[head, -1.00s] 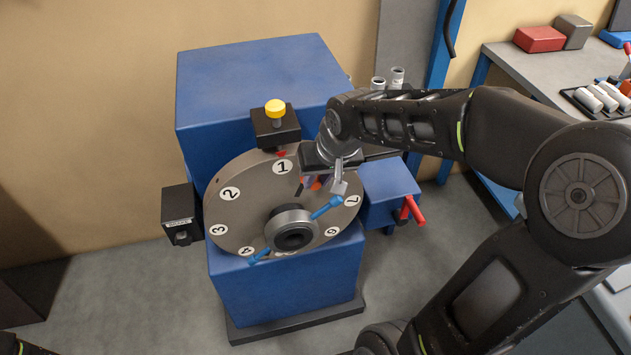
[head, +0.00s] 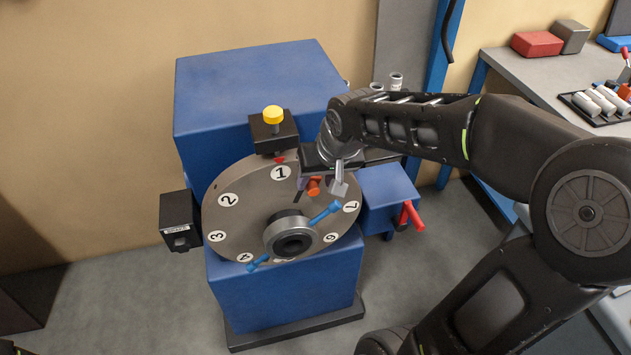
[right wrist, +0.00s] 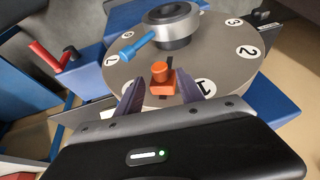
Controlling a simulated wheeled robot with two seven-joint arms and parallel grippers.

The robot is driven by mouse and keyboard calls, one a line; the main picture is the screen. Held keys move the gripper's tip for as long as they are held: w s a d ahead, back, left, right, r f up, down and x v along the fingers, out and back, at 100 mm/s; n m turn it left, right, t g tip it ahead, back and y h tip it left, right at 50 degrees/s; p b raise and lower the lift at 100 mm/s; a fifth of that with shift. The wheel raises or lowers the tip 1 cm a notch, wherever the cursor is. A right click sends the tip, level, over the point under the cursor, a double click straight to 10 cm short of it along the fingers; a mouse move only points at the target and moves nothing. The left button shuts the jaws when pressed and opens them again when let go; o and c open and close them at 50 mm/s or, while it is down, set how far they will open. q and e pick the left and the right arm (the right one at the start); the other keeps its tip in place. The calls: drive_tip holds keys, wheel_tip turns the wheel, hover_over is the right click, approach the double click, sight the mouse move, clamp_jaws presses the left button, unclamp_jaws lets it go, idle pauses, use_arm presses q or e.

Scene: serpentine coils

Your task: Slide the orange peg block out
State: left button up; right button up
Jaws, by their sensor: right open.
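The orange peg block (head: 314,187) sits on the face of the grey numbered disc (head: 237,213), between numbers 1 and 7. In the right wrist view the orange peg block (right wrist: 161,82) has an upright round peg on a square base, beside a dark slot. My right gripper (head: 322,188) is at the block. Its two fingers (right wrist: 168,98) stand open on either side of the block's base, with gaps that are hard to judge. In the head view the gripper hides part of the block. My left gripper is not in view.
A hub with blue handles (head: 291,238) stands out from the disc near the block. A yellow knob (head: 273,115) is above the disc, and a red-handled lever (head: 411,214) is on the right. A workbench (head: 520,75) with a tray stands at the right.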

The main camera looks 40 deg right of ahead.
drive_tip(key=v, duration=0.7)
drive_tip(key=shift+s+a+b, duration=0.2)
drive_tip(key=shift+b, duration=0.15)
